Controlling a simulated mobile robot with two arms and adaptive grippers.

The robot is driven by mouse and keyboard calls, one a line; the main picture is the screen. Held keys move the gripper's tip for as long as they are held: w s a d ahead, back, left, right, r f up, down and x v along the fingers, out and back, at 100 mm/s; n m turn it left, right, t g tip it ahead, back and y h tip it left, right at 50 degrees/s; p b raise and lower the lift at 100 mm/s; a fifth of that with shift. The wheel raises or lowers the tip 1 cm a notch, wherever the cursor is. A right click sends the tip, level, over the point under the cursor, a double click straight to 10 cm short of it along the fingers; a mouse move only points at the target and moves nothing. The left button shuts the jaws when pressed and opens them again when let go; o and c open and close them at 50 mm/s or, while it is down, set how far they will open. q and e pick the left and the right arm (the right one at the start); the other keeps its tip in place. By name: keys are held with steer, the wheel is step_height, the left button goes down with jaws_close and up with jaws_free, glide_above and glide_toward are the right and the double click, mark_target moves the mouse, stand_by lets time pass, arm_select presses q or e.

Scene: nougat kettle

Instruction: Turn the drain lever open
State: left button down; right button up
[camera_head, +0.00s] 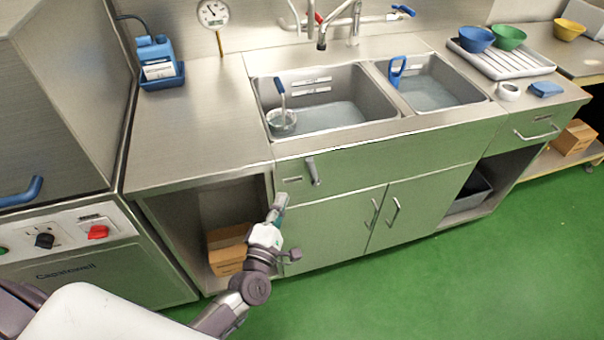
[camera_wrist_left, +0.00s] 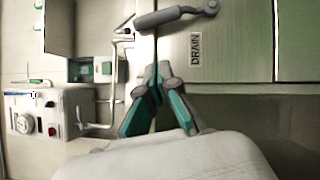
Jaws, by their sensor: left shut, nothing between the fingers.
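The drain lever (camera_head: 313,171) is a short grey handle on the front panel below the sink, hanging down and slightly tilted. In the left wrist view the lever (camera_wrist_left: 170,17) lies across the top, beside a label reading DRAIN (camera_wrist_left: 195,49). My left gripper (camera_head: 280,201) is in front of the cabinet, lower and to the left of the lever. In the left wrist view its fingertips (camera_wrist_left: 159,72) are together with nothing between them, apart from the lever. My right gripper is not in view.
The double sink (camera_head: 385,121) is above the lever, with a blue-handled ladle (camera_head: 281,92) in the left basin. Cabinet doors with bar handles (camera_head: 394,211) are at lower right. An open shelf with a cardboard box (camera_head: 226,250) is left of my gripper. The green floor (camera_head: 480,290) is clear.

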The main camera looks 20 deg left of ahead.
mark_target(312, 168)
arm_select(q)
steer(key=shift+w+d+r+p, duration=0.3)
steer(key=shift+w+d, duration=0.15)
steer(key=shift+w, duration=0.85)
steer(key=shift+w+d+r+p, duration=0.25)
steer(key=shift+w+d, duration=0.2)
steer(key=shift+w, duration=0.9)
steer(key=shift+w+d+r+p, duration=0.3)
steer(key=shift+w+d, duration=0.15)
steer(key=shift+w, duration=0.85)
steer(key=w+d+r+m+g+p, duration=0.1)
steer(key=p, duration=0.2)
steer(key=shift+d+r, duration=0.1)
steer(key=shift+d, duration=0.25)
steer(key=shift+w+d+m, duration=0.2)
steer(key=shift+m, duration=0.1)
steer(key=shift+s+a, duration=0.1)
